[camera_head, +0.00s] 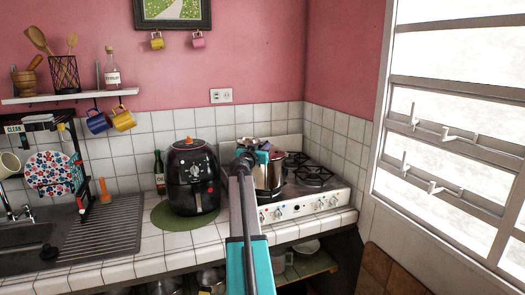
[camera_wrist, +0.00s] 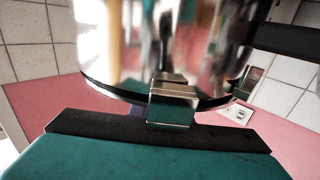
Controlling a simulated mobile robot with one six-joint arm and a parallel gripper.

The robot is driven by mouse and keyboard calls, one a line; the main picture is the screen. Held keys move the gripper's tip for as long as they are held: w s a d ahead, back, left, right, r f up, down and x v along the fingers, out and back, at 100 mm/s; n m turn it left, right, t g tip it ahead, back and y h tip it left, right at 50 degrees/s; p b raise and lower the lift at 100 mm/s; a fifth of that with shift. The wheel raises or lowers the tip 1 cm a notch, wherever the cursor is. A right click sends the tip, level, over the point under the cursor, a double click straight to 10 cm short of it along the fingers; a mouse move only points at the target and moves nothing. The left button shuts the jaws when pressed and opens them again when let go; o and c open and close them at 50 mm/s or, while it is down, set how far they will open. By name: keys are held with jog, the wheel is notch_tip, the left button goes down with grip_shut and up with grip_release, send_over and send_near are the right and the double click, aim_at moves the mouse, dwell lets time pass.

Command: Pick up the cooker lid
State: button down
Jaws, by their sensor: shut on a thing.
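In the head view, the shiny metal cooker (camera_head: 269,176) stands on the stove. My gripper (camera_head: 262,156), with teal parts, is at its top edge and hides part of it. The wrist view looks upside down. There the cooker's mirror-like side (camera_wrist: 130,40) fills the upper middle, with a dark curved band, apparently the edge of the cooker lid (camera_wrist: 103,88), along it. My gripper (camera_wrist: 172,98) shows as a metal jaw at this edge and is shut on the lid there. The exact grip is hidden. A dark handle (camera_wrist: 290,40) extends at the right.
The white stove (camera_head: 308,207) has free burners to the right of the cooker. A black air fryer (camera_head: 192,178) stands on a green mat (camera_head: 160,216) to the left. A small bottle (camera_head: 159,174) stands behind it. The tiled wall and window frame bound the corner.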

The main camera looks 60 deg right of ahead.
notch_tip(320, 180, up, 28)
jog(key=b, duration=0.4)
jog(key=shift+f+b, duration=0.25)
jog(key=shift+b, duration=0.15)
